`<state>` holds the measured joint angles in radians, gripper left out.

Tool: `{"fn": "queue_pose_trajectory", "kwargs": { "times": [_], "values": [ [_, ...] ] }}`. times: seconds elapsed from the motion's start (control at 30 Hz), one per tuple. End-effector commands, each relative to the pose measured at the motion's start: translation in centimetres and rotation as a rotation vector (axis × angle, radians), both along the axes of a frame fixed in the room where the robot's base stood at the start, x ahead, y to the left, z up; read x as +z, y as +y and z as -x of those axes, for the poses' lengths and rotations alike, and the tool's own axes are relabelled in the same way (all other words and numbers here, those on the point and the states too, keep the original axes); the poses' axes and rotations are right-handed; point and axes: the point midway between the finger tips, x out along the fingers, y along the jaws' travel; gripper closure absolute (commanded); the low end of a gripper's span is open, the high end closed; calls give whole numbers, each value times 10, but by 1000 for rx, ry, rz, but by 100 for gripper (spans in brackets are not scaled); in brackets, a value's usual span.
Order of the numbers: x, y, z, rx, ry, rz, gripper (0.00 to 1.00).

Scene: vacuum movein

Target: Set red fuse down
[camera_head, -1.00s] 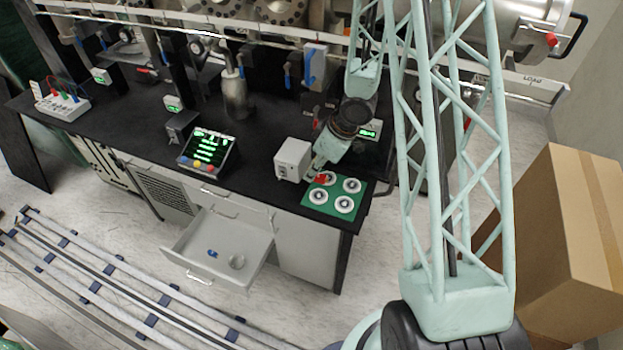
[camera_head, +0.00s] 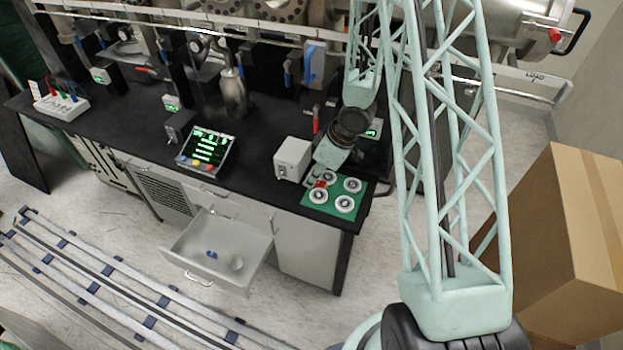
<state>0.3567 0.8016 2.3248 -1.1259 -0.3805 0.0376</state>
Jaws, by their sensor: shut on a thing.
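The red fuse (camera_head: 321,184) shows as a small red patch at the left of the green mat (camera_head: 334,206), between the mat's white round pieces. My gripper (camera_head: 319,178) is shut on it, reaching down from the upper right. My wrist and fingers hide part of the fuse and the mat's back-left disc (camera_head: 330,176). I cannot tell whether the fuse touches the mat.
A small white box (camera_head: 292,159) stands just left of my gripper. A control panel with green displays (camera_head: 207,148) is further left on the black bench (camera_head: 250,160). A drawer (camera_head: 222,250) stands open below. A cardboard box (camera_head: 560,240) is at the right.

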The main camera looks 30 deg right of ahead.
Motion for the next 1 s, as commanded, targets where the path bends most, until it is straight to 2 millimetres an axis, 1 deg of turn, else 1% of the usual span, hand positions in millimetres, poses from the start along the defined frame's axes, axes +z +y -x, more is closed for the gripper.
{"fn": "queue_pose_trajectory", "kwargs": {
  "times": [0.03, 0.07, 0.2, 0.67, 0.87, 1.0],
  "values": [
    [-2, 0, 0, 0, 0, 0, 100],
    [-2, 0, 0, 0, 0, 0, 87],
    [-1, 0, 0, 0, 0, 0, 75],
    [1, 0, 0, 0, 0, 0, 74],
    [13, -3, 3, 0, -1, 1, 74],
    [27, -7, 7, 0, -1, 1, 74]
  ]
}}
